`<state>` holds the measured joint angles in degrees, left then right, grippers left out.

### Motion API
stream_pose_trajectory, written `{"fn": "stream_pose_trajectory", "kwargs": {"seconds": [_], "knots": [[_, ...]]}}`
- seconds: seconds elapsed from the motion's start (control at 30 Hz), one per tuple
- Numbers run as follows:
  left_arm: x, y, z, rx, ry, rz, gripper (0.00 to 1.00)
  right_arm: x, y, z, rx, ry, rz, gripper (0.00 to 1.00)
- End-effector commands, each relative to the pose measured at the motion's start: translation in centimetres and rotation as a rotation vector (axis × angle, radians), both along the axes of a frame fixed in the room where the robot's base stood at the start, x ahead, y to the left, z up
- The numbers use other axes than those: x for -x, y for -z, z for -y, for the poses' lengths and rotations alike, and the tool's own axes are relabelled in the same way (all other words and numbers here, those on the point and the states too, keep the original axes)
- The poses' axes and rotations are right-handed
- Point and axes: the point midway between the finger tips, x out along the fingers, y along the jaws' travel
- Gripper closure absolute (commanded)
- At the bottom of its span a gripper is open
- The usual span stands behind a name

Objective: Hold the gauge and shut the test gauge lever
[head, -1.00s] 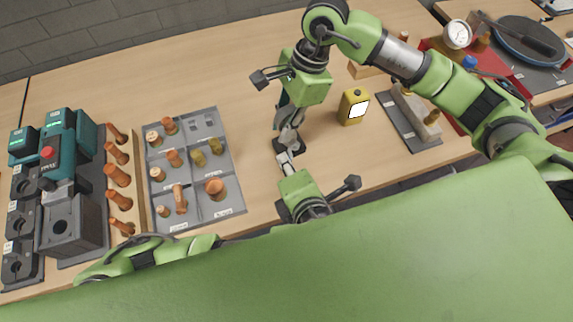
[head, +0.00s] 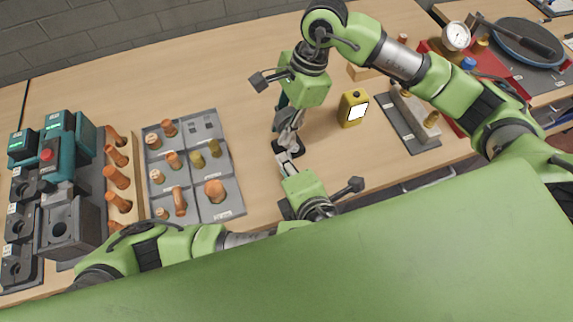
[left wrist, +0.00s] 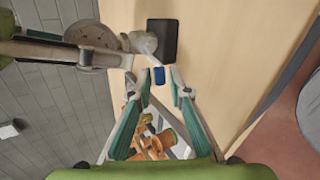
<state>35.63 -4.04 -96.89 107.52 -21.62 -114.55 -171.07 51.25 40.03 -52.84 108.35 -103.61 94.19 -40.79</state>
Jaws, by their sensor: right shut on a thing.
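The test gauge shows in the left wrist view as a round, brownish dial body (left wrist: 90,34), with a pale metal fitting (left wrist: 145,42) beside a black base block (left wrist: 162,40). A small blue lever (left wrist: 159,75) hangs at the fitting. My right gripper (head: 288,118) comes down from above and is shut on the gauge; its fingers partly hide it in the head view. My left gripper (left wrist: 162,82) is open, its teal fingers on both sides of the blue lever; I cannot tell whether they touch it. In the head view my left gripper (head: 287,165) is close below the right one.
A yellow meter (head: 353,108) stands right of the grippers. A grey tray of copper fittings (head: 216,213) lies to the left, with teal tools (head: 60,140) beyond. At the right are a grey plate (head: 400,125) and another white-faced gauge (head: 457,36). Bare tabletop lies behind the grippers.

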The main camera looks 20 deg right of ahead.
Motion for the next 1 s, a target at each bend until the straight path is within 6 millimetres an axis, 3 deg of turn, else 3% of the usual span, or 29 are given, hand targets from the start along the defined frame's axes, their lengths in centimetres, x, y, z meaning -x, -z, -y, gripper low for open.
{"fn": "stream_pose_trajectory", "kwargs": {"seconds": [0.37,1.0], "knots": [[0.1,0.8,-0.2,0.118,-0.005,0.007,0.82,0.0,0.0,0.0,0.000,0.000,-0.001,1.00],[0.0,3.4,0.5,0.779,-0.005,0.113,0.82,0.0,0.0,0.0,-0.002,0.000,0.000,1.00]]}}
